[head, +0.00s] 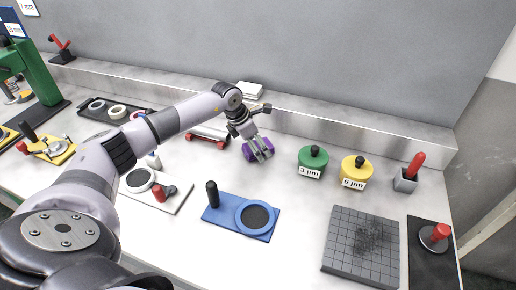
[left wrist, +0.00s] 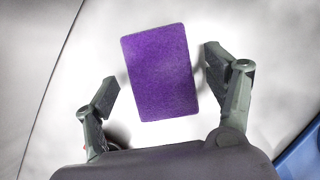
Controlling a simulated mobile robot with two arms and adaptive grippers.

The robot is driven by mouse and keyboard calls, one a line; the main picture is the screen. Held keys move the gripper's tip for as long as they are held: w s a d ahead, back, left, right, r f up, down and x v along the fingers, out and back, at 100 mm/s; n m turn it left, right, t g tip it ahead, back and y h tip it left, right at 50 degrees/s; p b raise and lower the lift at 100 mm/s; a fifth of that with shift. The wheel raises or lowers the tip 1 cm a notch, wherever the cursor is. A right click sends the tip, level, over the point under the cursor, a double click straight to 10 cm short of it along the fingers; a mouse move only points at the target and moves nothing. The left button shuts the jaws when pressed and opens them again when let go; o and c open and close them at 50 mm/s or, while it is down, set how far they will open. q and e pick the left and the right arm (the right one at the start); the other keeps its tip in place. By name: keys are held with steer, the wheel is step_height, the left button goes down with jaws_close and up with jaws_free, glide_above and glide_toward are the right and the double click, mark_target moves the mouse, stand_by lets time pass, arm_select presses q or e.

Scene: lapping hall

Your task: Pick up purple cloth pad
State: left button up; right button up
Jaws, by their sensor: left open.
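The purple cloth pad (left wrist: 160,72) lies on the white worktop, a flat rectangle slightly tilted in the left wrist view. In the head view the purple cloth pad (head: 251,153) is partly hidden behind my gripper. My left gripper (head: 263,154) is open above the pad. In the left wrist view its fingers (left wrist: 161,82) stand on either side of the pad, with a gap on the left and the right finger close to the pad's edge. The pad is not held. My right gripper is not in view.
A green 3 µm pot (head: 312,162) and a yellow 6 µm pot (head: 355,174) stand right of the pad. A blue plate with a ring and black handle (head: 219,216) lies in front. A grey gridded plate (head: 349,258) is at front right. A back ledge (head: 330,122) runs behind.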

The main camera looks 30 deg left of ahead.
arm_select(q)
steer(key=shift+f, duration=0.2)
steer(key=shift+c, duration=0.5)
steer(key=c, duration=1.2)
steer(key=shift+o, duration=0.2)
steer(key=shift+r, duration=0.4)
step_height(320, 180, up, 20)
steer(key=b, duration=0.1)
steer(key=shift+f, duration=0.15)
